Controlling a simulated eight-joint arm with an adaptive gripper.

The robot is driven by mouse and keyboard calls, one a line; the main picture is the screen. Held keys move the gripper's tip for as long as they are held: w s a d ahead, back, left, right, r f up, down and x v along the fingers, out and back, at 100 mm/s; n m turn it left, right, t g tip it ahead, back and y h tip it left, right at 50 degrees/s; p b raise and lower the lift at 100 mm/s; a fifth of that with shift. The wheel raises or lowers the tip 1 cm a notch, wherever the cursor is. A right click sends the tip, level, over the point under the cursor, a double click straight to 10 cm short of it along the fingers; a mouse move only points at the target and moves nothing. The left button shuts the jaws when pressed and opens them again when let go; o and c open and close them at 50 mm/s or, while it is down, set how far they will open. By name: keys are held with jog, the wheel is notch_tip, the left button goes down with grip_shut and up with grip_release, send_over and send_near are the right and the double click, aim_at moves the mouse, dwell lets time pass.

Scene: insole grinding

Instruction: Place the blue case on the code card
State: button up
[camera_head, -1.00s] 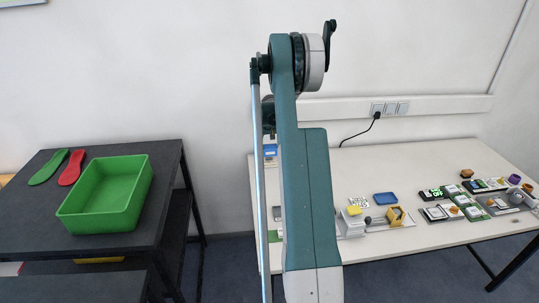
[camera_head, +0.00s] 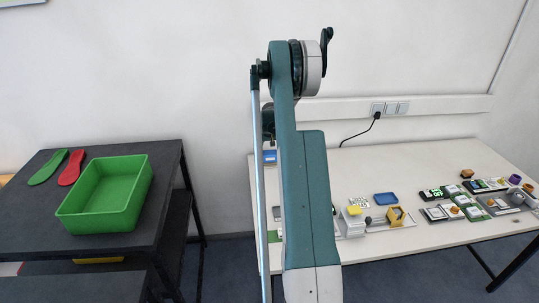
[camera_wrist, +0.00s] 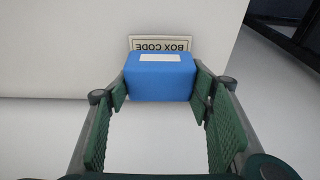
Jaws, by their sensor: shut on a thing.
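The blue case (camera_wrist: 160,80) is a box with a white label on its upper face. My gripper (camera_wrist: 160,92) is shut on it, with a green finger pad at each side, in the wrist view. The code card (camera_wrist: 142,43), a white plate reading BOX CODE upside down, shows just beyond the case. The case covers part of the card's near side, and I cannot tell whether they touch. In the head view a small part of a blue thing, likely the case (camera_head: 270,156), shows beside my arm, which hides the gripper and card.
A green bin (camera_head: 105,194) and two insoles are on the dark table at left. The white table's back middle is clear.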

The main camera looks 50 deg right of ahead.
aim_at(270, 155)
jog(key=shift+f, duration=0.3)
jog(key=o, duration=1)
jog(key=shift+o, duration=0.2)
jog(key=shift+r, duration=0.2)
jog(key=shift+r, duration=0.45)
jog(key=p+v, duration=0.1)
jog(key=v, duration=1)
jog(key=shift+r, duration=0.2)
jog(key=shift+a, duration=0.1)
jog(key=shift+a, duration=0.1)
